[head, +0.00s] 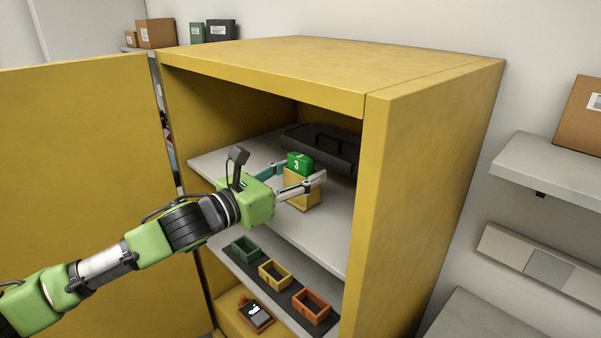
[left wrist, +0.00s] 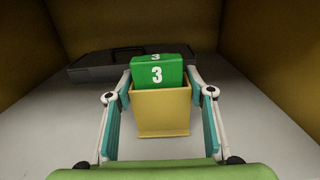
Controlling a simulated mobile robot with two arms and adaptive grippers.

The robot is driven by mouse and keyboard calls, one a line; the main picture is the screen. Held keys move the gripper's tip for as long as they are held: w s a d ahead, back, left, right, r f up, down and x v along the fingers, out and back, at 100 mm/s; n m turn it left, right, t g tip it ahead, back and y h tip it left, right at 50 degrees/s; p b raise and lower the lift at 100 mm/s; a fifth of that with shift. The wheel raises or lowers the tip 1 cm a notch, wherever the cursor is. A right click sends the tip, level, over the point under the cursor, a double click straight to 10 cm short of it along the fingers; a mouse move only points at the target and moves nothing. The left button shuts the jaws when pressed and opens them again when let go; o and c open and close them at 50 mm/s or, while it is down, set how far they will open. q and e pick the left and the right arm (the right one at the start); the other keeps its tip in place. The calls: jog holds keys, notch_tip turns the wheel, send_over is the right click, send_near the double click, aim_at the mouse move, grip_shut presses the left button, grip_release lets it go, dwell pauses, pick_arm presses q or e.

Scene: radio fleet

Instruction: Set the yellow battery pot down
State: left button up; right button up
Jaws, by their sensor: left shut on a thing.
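The yellow battery pot (head: 301,193) is inside the yellow cabinet, at the upper grey shelf (head: 335,240). A green battery (head: 299,163) marked 3 sits in it and sticks out of the top. My left gripper (head: 296,181) is shut on the pot, with one finger on each side. The left wrist view shows the pot (left wrist: 161,112) upright between the fingers, with the battery (left wrist: 157,73) above its rim. I cannot tell whether the pot's base touches the shelf. My right gripper is not in view.
A dark case (head: 325,146) with a handle lies behind the pot. The lower shelf holds green (head: 245,249), yellow (head: 275,273) and orange (head: 311,306) open pots on a dark strip. A handheld device (head: 256,314) lies below. The cabinet door (head: 85,170) stands open at left.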

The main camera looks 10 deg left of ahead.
pick_arm(q)
jog(key=shift+s+f, duration=0.1)
jog(key=shift+f, duration=0.05)
jog(key=shift+f, duration=0.1)
jog(key=shift+f, duration=0.2)
jog(key=o, duration=1.2)
jog(key=shift+r, duration=0.1)
